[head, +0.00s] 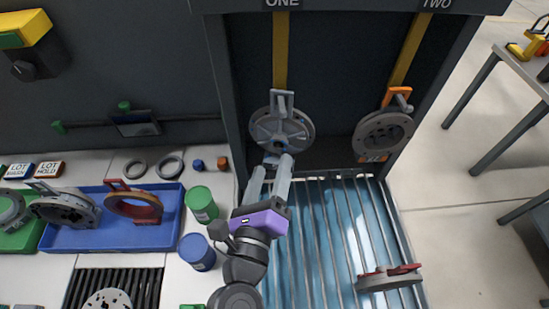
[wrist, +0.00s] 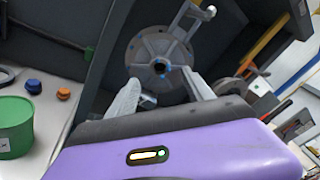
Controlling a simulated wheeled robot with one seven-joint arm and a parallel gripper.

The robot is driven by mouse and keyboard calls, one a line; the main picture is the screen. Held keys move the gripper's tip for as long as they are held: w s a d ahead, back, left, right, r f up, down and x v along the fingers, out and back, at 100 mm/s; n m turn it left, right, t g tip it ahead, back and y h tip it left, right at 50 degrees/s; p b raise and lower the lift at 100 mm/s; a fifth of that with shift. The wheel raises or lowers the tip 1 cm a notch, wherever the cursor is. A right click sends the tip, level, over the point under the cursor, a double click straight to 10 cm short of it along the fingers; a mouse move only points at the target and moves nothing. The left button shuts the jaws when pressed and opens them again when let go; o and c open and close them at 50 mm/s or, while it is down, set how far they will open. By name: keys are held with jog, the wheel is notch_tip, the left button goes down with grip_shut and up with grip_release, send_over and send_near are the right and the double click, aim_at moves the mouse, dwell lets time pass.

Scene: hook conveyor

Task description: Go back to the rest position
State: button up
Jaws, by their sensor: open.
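My gripper (head: 272,171) points up toward the dark opening, with its two grey fingers apart. A grey round flanged part (head: 281,134) hangs by its handle on the yellow strap under the sign ONE, just beyond the fingertips. In the wrist view this part (wrist: 160,66) shows beyond the two spread fingers, with its centre hole above the gap between them. I cannot tell from the pictures whether a finger touches it. The purple gripper body (wrist: 180,155) fills the bottom of the wrist view.
A second grey part (head: 382,136) with an orange handle hangs under TWO. A part with a red handle (head: 388,278) lies on the slatted rack (head: 330,225). Left are a blue tray (head: 105,237) holding flanged parts, a green tub (head: 201,203) and a blue tub (head: 196,252).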

jog(key=s+a+r+n+t+y, duration=0.2)
jog(key=s+r+n+t, duration=0.3)
jog(key=r, duration=0.4)
jog(key=s+d+r+n+t+y, duration=0.15)
jog(key=s+d+n+y, duration=0.35)
jog(key=n, duration=0.6)
jog(key=s+d+f+n+g+h+b, duration=0.1)
jog(key=s+d+f+n+g, duration=0.3)
jog(key=s+d+f+n, duration=0.3)
jog(key=s+d+f+n+g+h+b, duration=0.1)
jog(key=s+d+f+n+g, duration=0.4)
jog(key=s, duration=0.8)
jog(key=d+f+n, duration=0.2)
jog(key=d+f, duration=0.1)
jog(key=f, duration=0.1)
jog(key=shift+d+f, duration=0.2)
jog(key=shift+d, duration=0.15)
